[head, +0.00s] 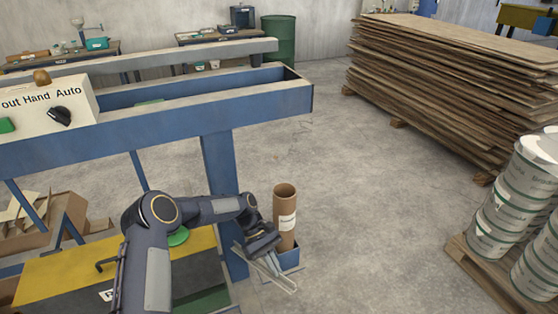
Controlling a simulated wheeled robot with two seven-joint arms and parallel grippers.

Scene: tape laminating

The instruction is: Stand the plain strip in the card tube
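The card tube (285,222) stands upright, brown with a white label and an open top, right of the blue post. Its foot is at a small blue holder (289,257). Several thin grey-white strips (264,268) lie slanted just left of and in front of the tube's foot; I cannot tell which is the plain strip. My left gripper (264,244) is a dark shape directly above these strips and close beside the tube's left side. Its fingers are too small and dark to tell whether they hold a strip. My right gripper is out of view.
A blue machine frame with a post (222,190) stands behind my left arm. A white control box (45,105) sits at left. A yellow-topped cabinet (65,268) is below. White buckets (493,225) on a pallet stand at right. Open floor (370,220) lies between.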

